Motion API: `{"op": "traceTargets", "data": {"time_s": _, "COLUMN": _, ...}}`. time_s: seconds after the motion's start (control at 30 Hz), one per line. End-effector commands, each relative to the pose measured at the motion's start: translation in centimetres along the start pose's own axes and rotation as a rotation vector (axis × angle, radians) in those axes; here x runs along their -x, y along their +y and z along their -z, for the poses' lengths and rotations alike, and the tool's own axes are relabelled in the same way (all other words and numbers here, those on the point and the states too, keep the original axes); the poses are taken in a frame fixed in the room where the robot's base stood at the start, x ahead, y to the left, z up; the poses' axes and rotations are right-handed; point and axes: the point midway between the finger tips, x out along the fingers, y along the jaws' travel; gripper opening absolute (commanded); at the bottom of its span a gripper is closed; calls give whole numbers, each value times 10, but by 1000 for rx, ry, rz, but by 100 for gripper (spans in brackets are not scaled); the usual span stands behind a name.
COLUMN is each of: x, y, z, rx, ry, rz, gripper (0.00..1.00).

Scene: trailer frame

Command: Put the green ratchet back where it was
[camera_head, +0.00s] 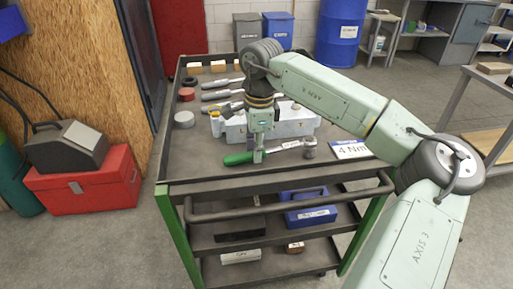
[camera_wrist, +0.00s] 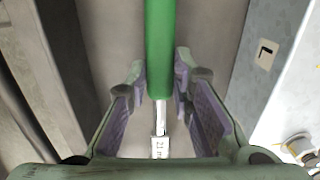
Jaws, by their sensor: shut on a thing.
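The green ratchet has a green handle (camera_head: 238,159) and a metal shaft and head (camera_head: 308,147) pointing right. It is at the front of the cart's top tray (camera_head: 195,172), in front of a grey toolbox; whether it touches the tray I cannot tell. My gripper (camera_head: 258,155) points down and is shut on the ratchet near where handle and shaft meet. In the wrist view the green handle (camera_wrist: 159,45) runs between my two fingers (camera_wrist: 159,78), with the marked metal shaft (camera_wrist: 159,130) below it. A white card reading "4 Nm" (camera_head: 350,150) lies right of the ratchet head.
The grey toolbox (camera_head: 295,125) stands close behind the ratchet. Several other tools, including a ratchet (camera_head: 222,94), and a grey tape roll (camera_head: 184,119) lie farther back and left. The tray's front left is clear. A raised rim and handle bar (camera_head: 290,210) edge the front.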

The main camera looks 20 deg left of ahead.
Motion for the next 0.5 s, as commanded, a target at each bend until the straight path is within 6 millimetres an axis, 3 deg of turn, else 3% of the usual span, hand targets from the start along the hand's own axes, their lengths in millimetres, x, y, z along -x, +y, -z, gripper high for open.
{"op": "traceTargets", "data": {"time_s": 0.13, "x": -4, "y": 0, "z": 0, "rx": 0, "ry": 0, "rz": 1, "gripper": 0}}
{"op": "traceTargets", "data": {"time_s": 0.17, "x": -3, "y": 0, "z": 0, "rx": 0, "ry": 0, "rz": 0, "gripper": 23}}
{"op": "traceTargets", "data": {"time_s": 0.43, "x": -3, "y": 0, "z": 0, "rx": 0, "ry": 0, "rz": -1, "gripper": 41}}
{"op": "traceTargets", "data": {"time_s": 0.5, "x": -3, "y": 0, "z": 0, "rx": 0, "ry": 0, "rz": -1, "gripper": 41}}
